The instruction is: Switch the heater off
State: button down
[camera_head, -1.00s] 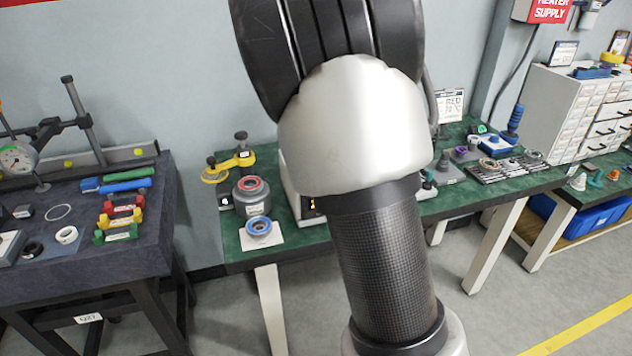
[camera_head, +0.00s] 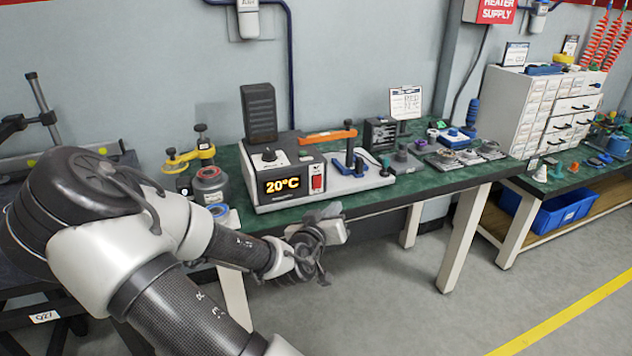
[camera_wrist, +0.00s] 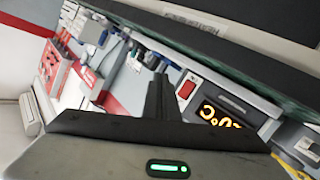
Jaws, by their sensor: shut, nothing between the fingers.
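The heater (camera_head: 262,205) is a light-coloured bench unit with a dark front on the green-topped table. Its display (camera_head: 283,186) reads 20°C in orange, and a red rocker switch (camera_head: 318,183) sits to the right of it. The switch (camera_wrist: 187,89) and lit display (camera_wrist: 222,115) also show, tilted, in the wrist view. Which way the rocker is pressed is too small to tell. My gripper (camera_head: 333,222) is shut and empty, in front of the table edge and below the switch, apart from it. In the wrist view my dark fingers (camera_wrist: 158,98) point toward the bench.
A red heater supply sign (camera_head: 493,11) hangs on the wall. Floor right of my gripper is clear.

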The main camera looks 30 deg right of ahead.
aim_at(319, 185)
jog(key=shift+w+d+r, duration=0.15)
jog(key=shift+w+d, duration=0.2)
jog(key=shift+w, duration=1.05)
jog(key=shift+w+d+r, duration=0.2)
jog(key=shift+w+d, duration=0.1)
jog(key=shift+w, duration=1.1)
jog(key=shift+w+d+r, duration=0.15)
jog(key=shift+w+d, duration=0.2)
jog(key=shift+w, duration=1.05)
jog(key=shift+w+d, duration=0.1)
jog(key=shift+w, duration=0.3)
jog(key=shift+w+d, duration=0.1)
jog(key=shift+w, duration=0.2)
jog(key=shift+s, duration=0.1)
jog(key=shift+s+a, duration=0.2)
jog(key=shift+s, duration=0.4)
jog(key=shift+s+a+f, duration=0.1)
jog(key=shift+s+a, duration=0.1)
jog(key=shift+s, duration=0.6)
jog(key=shift+s+a+f, duration=0.15)
jog(key=shift+s+a, duration=0.05)
jog(key=shift+s, duration=0.6)
jog(key=shift+s+a+f, duration=0.1)
jog(key=shift+s+a, duration=0.1)
jog(key=shift+s, duration=0.6)
